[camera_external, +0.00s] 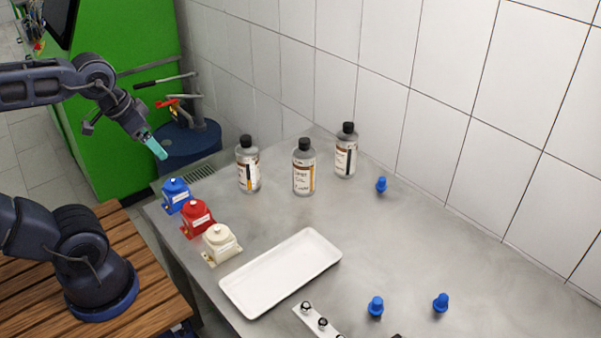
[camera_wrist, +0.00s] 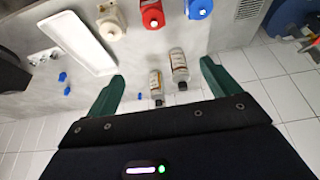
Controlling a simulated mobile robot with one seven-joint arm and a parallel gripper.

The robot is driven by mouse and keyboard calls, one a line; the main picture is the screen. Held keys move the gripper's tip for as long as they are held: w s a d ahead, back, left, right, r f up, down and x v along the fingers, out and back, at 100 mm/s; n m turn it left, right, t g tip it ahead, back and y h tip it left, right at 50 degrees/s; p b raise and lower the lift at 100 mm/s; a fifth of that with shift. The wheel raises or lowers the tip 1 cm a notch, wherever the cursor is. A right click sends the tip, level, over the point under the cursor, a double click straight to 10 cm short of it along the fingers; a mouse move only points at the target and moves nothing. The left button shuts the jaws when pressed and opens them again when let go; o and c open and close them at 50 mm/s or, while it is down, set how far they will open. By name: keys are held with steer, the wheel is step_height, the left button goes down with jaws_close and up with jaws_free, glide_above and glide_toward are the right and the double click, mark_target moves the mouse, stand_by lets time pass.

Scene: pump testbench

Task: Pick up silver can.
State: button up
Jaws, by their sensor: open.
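Three silver-grey bottles with black caps and labels stand on the metal table near the tiled wall: a left one (camera_external: 248,172), a middle one (camera_external: 303,172) and a right one (camera_external: 345,155). I see no plain silver can, and cannot tell whether one of these is it. In the wrist view two of the bottles show, one (camera_wrist: 179,65) and another (camera_wrist: 156,82), between my finger lines. My gripper (camera_external: 157,148) is up in the air, left of the bottles and above the table's far left corner. Its teal fingers (camera_wrist: 163,70) are apart, with nothing held.
Blue (camera_external: 176,194), red (camera_external: 197,219) and white (camera_external: 220,243) containers line the table's left edge. A white tray (camera_external: 282,270) lies in front. Several small blue parts (camera_external: 381,185) and a strip with knobs (camera_external: 318,320) lie around. A blue drum (camera_external: 190,146) stands beyond the table.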

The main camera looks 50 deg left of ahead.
steer(key=shift+r, duration=0.1)
step_height(320, 180, up, 5)
steer(key=w+a+n+g+h, duration=0.1)
steer(key=w+n+g+h, duration=0.4)
steer(key=w+n+h, duration=0.75)
steer(key=w+a+n+t+h, duration=0.45)
steer(key=w+a+n, duration=0.35)
steer(key=w+a, duration=0.6)
glide_toward(254, 163)
steer(key=shift+g+h, duration=0.3)
steer(key=shift+g, duration=0.05)
steer(key=d, duration=0.2)
steer(key=w+d, duration=0.1)
steer(key=d, duration=0.3)
steer(key=shift+w+d, duration=0.2)
steer(key=shift+w, duration=0.1)
steer(key=shift+m, duration=0.25)
steer(key=c, duration=1.2)
